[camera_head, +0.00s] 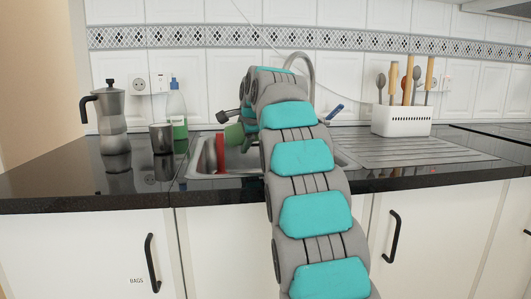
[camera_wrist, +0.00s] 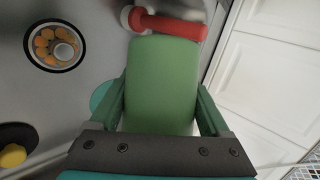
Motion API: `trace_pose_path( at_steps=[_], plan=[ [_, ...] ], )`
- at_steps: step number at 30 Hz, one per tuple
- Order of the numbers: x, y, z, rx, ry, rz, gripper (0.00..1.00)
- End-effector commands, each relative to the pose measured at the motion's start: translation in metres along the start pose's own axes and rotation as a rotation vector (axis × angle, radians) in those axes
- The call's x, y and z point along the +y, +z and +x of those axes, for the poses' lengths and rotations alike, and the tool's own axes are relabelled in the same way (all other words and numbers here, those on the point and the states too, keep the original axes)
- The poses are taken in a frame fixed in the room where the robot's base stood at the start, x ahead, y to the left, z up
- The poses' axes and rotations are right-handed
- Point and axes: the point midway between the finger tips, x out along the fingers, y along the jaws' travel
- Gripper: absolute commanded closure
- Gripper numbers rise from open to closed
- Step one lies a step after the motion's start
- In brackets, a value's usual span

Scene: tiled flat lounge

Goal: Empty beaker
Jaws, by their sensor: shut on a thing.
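The green beaker (camera_wrist: 160,85) sits between the two fingers of my gripper (camera_wrist: 161,103), which is shut on its sides. In the head view, the beaker (camera_head: 235,133) is partly hidden behind my arm, above the left part of the sink (camera_head: 203,160), and looks tilted. My gripper (camera_head: 247,122) is mostly hidden by my own arm there. The beaker's opening and inside are not visible in either view.
A red object (camera_head: 220,152) stands at the sink, close to the beaker; it also shows in the wrist view (camera_wrist: 170,25). A drain (camera_wrist: 56,46) holds orange bits. A moka pot (camera_head: 112,120), dark cup (camera_head: 161,138) and bottle (camera_head: 177,112) stand left; a utensil holder (camera_head: 400,122) stands right.

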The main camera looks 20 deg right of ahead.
Motion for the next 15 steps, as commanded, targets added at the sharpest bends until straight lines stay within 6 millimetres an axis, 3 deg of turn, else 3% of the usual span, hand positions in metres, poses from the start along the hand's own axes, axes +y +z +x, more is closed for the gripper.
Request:
trace_pose_path(
  at_steps=[15],
  plan=[
    [-0.0007,-0.0059,-0.0029,-0.042,-0.021,0.052,0.74]
  ],
)
